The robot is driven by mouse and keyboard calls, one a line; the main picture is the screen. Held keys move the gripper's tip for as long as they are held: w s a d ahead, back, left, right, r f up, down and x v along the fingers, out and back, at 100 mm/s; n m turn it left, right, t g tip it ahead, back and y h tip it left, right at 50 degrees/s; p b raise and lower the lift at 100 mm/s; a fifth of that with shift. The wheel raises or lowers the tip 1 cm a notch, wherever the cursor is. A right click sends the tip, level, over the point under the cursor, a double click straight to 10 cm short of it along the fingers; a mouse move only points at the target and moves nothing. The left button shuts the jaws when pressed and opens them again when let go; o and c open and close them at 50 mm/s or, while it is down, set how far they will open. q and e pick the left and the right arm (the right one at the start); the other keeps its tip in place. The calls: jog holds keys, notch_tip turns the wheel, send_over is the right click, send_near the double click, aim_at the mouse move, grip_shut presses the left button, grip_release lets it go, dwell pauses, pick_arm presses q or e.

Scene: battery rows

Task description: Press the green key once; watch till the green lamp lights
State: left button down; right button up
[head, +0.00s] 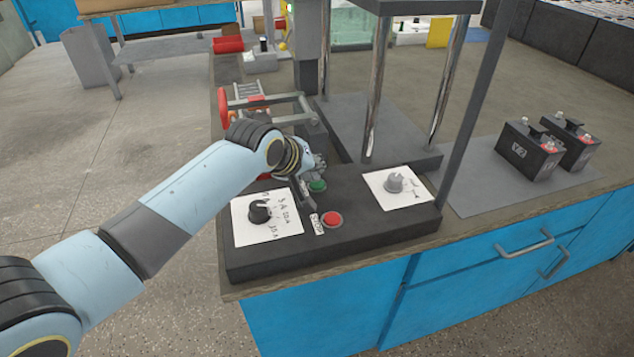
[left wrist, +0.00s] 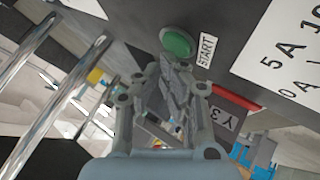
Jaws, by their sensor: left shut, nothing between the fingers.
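The green key (head: 318,186) is a round button on the dark control panel (head: 345,240), and it also shows in the left wrist view (left wrist: 177,43) beside a START label (left wrist: 206,50). My left gripper (head: 314,168) is shut and empty, close by the key. In the left wrist view its fingertips (left wrist: 178,66) lie just below the key's edge; I cannot tell whether they touch it. My right gripper is not in view.
A red STOP button (head: 332,219) sits on the panel near the front. A black knob (head: 260,211) and a grey knob (head: 394,182) stand on white dials. Metal posts (head: 376,90) rise behind. Two black batteries (head: 528,150) stand on a grey mat at right.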

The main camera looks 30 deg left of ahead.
pick_arm(q)
jog(key=shift+f, duration=0.5)
dwell(0.8)
jog(key=shift+r+p, duration=0.85)
jog(key=shift+p, duration=0.1)
notch_tip(320, 180, up, 5)
jog(key=p, duration=0.5)
jog(key=shift+r+p, duration=0.1)
jog(key=shift+p, duration=0.3)
